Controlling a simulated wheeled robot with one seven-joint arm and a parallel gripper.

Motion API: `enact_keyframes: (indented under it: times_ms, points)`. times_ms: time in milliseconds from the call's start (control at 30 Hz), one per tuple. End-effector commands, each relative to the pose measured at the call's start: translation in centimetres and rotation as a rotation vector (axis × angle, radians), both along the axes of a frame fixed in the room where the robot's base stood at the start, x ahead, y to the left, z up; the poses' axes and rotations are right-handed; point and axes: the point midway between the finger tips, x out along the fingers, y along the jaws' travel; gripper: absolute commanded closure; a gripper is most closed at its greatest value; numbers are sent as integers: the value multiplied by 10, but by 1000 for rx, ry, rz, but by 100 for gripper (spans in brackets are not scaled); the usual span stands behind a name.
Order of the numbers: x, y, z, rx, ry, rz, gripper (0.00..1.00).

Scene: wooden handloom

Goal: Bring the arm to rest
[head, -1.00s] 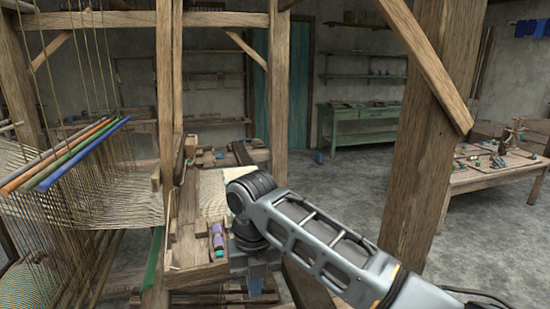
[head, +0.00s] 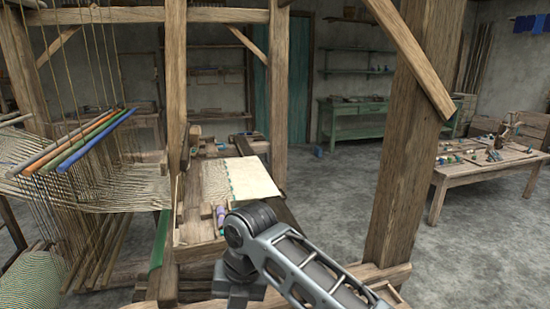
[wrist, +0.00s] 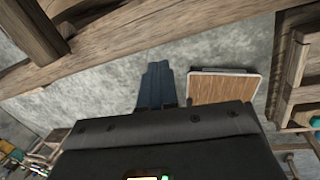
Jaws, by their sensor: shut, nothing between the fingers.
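My grey arm (head: 300,266) reaches up from the bottom edge of the head view, in front of the loom's wooden bench. Its dark joint (head: 250,222) overlaps the bench's near end in the picture. The fingers are out of sight in the head view. In the wrist view my gripper (wrist: 158,70) shows as two blue-grey fingers pressed together beyond the dark wrist housing. Nothing is between them, and they hang over grey floor.
The wooden loom post (head: 413,150) stands right of my arm, with a low beam (head: 385,275) at its foot. A wooden-topped board (wrist: 225,89) lies near the fingers. A worktable (head: 455,178) stands at right. Open floor (head: 345,190) lies behind.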

Motion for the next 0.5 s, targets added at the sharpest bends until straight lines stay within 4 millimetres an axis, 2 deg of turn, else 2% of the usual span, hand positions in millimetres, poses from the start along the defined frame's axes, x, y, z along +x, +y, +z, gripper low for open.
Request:
enact_keyframes:
  times_ms: [267,400,500]
  points:
    - [-42,36,-50,219,39,-252,100]
    - [-71,54,-75,382,87,-473,100]
    - [-89,59,-89,492,126,-642,100]
